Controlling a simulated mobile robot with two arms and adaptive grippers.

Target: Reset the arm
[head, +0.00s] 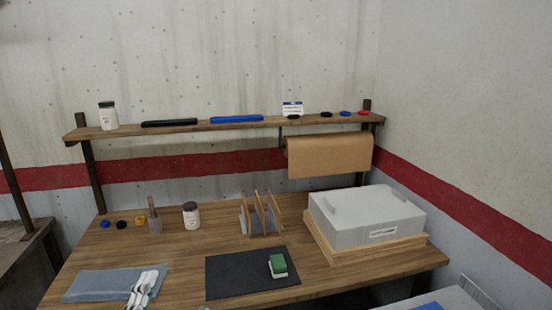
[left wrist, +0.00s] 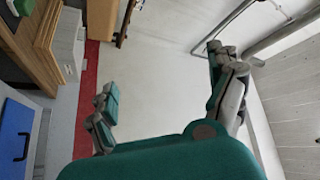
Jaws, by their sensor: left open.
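My left gripper (left wrist: 163,75) is open in the left wrist view, with its two green-and-grey fingers spread wide and nothing between them. The pale wall shows behind the gap. In the head view, a pale jointed piece stands up from the bottom edge before the blue cloth, and a small teal bit shows at the bottom; they look like parts of my left gripper, mostly cut off. My right gripper is in neither view.
The wooden bench (head: 170,245) carries a blue cloth (head: 95,284), a black mat (head: 235,276) with a green block (head: 278,265), a wooden rack (head: 262,214), a jar (head: 191,216) and a grey box (head: 365,213). A shelf (head: 200,127) and paper roll (head: 330,155) are above.

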